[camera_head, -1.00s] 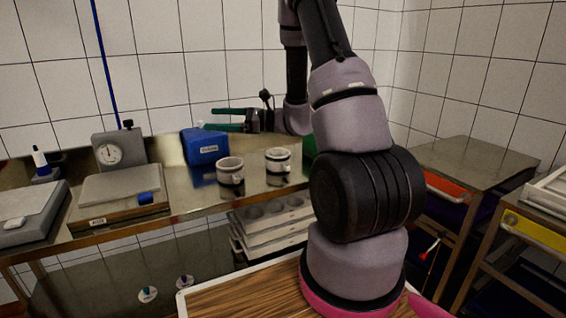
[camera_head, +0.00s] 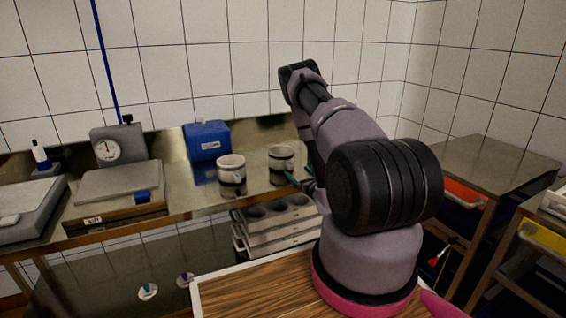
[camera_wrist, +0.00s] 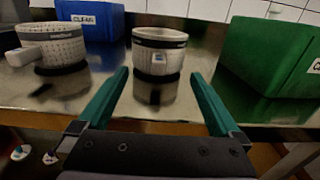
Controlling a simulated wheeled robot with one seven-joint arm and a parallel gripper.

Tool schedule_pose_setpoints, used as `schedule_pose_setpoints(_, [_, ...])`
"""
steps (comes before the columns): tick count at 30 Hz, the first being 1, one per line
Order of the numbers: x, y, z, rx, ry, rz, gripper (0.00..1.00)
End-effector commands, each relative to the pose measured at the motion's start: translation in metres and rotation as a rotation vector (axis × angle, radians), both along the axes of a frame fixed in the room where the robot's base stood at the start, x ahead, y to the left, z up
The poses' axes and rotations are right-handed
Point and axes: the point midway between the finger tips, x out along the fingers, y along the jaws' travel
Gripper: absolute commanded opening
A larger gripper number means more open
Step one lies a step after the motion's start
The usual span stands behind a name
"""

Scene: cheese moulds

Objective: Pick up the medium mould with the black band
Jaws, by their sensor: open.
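Two white moulds stand on the steel table. The left mould (camera_head: 231,168) also shows at the left of the wrist view (camera_wrist: 62,45), perforated, with a dark band near its rim. The right mould (camera_head: 281,156) is in the middle of the wrist view (camera_wrist: 158,57), with a dark band below its rim and a small label. I cannot tell for sure which is the medium one with the black band. My gripper (camera_wrist: 160,76) is open and empty. Its green fingers point at the right mould, which stands ahead between the fingertips. In the head view my arm mostly hides the gripper.
A blue bin (camera_head: 207,140) stands behind the moulds and a green bin (camera_wrist: 272,55) to their right. A dial scale (camera_head: 120,145) and a flat scale (camera_head: 122,190) are at left. White trays (camera_head: 280,232) are stacked below the table edge.

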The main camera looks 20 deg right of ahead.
Motion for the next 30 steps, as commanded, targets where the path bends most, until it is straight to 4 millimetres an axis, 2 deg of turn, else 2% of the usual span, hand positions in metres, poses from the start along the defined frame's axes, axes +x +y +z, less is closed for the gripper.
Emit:
schedule_pose_setpoints(3, [0.019, 0.002, 0.001, -0.001, -0.003, 0.003, 1.00])
schedule_pose_setpoints(10, [0.036, 0.003, 0.000, 0.000, -0.001, 0.003, 1.00])
schedule_pose_setpoints(18, [0.074, 0.005, -0.002, 0.000, -0.001, 0.003, 1.00])
schedule_pose_setpoints(27, [0.081, 0.005, -0.002, 0.002, 0.001, 0.002, 1.00])
schedule_pose_setpoints(28, [0.081, 0.005, -0.002, 0.002, 0.001, 0.002, 0.96])
schedule_pose_setpoints(30, [0.081, 0.005, -0.002, 0.002, 0.001, 0.002, 0.69])
